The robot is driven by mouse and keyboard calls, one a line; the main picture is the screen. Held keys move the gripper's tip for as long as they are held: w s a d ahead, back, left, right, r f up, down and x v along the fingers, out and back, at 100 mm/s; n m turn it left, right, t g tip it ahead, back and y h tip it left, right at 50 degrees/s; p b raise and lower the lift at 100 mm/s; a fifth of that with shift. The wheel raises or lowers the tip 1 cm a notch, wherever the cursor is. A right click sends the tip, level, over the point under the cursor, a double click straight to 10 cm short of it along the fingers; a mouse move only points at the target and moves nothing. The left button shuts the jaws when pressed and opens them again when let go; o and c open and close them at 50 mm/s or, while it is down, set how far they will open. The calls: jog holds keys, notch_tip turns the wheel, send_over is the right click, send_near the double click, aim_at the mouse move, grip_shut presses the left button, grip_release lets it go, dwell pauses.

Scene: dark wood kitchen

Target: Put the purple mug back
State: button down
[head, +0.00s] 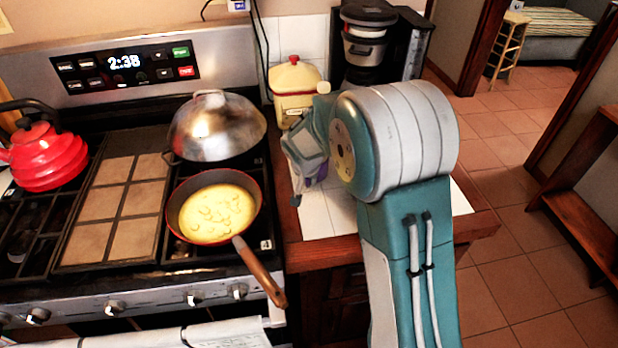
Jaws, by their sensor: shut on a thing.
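The purple mug (323,179) shows only as small purple parts at the end of my arm, over the white tiled counter beside the stove. My gripper (309,184) points down and is shut on it. The gripper and arm hide most of the mug, and I cannot tell whether its base touches the tiles.
A cream canister with a red knob (294,88) and a black coffee maker (366,45) stand behind my gripper. On the stove are a pan of yellow food (215,212), a domed metal lid (217,127) and a red kettle (42,158). Tiles (335,221) near the counter front are bare.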

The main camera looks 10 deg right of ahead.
jog(key=c, duration=0.7)
grip_release()
jog(key=shift+a, duration=0.1)
jog(key=shift+d, duration=0.2)
jog(key=v, duration=1.1)
jog(key=s+d+r+n, duration=0.2)
jog(key=s+d+r, duration=0.2)
jog(key=s+r, duration=0.7)
jog(key=s+d+f+n+t+y, duration=0.1)
jog(key=s+n, duration=0.1)
jog(key=s, duration=1.5)
jog(key=shift+d+f+y, duration=0.3)
jog(key=shift+d+y, duration=0.05)
jog(key=shift+y, duration=0.05)
